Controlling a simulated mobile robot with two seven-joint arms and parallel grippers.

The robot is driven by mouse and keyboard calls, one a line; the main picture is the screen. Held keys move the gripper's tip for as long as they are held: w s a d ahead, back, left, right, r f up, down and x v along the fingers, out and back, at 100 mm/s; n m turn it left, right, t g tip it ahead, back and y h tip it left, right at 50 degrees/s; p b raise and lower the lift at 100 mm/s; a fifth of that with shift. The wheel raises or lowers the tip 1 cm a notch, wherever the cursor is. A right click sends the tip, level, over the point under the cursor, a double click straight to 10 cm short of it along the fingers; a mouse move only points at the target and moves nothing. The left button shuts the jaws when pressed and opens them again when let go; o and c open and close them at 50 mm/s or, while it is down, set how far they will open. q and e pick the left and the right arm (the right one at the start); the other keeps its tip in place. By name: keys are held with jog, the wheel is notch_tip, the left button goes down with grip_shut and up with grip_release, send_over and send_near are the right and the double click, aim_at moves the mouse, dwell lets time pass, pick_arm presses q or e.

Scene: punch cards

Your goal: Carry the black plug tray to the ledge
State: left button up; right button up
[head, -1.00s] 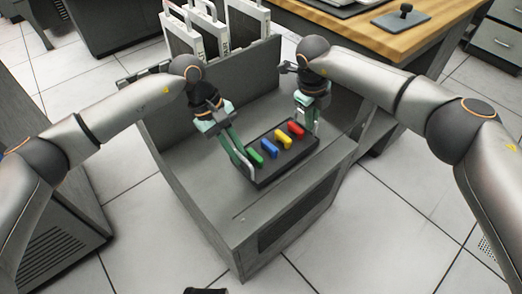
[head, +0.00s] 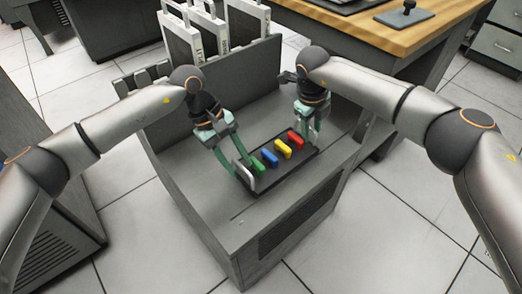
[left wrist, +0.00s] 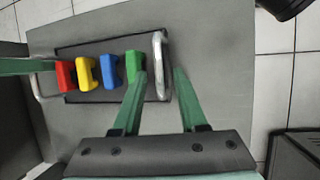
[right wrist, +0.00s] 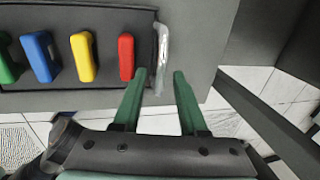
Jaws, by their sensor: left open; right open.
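The black plug tray (head: 263,186) lies flat on the flat grey ledge (head: 225,205) of a console. Its green plug (head: 257,167), blue plug (head: 271,158), yellow plug (head: 283,149) and red plug (head: 295,138) stand in a row. My left gripper (left wrist: 160,72) is open, its fingers on either side of the tray's left metal handle (left wrist: 160,50). My right gripper (right wrist: 159,72) is open, its fingers on either side of the right metal handle (right wrist: 162,48). I cannot tell whether the fingertips touch the handles.
Behind the ledge stands a low grey back wall (head: 240,70) with several white-framed panels (head: 245,20) behind it. A wooden-topped table (head: 380,40) stands at the back right. Bare ledge surface lies left and in front of the tray. Tiled floor (head: 370,230) surrounds the console.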

jog(key=shift+r, duration=0.15)
pick_arm(q)
jog(key=v, duration=1.2)
pick_arm(e)
notch_tip(320, 180, up, 12)
jog(key=s+a, duration=0.1)
jog(key=shift+s+a+f, duration=0.25)
jog(key=shift+s+a, duration=0.1)
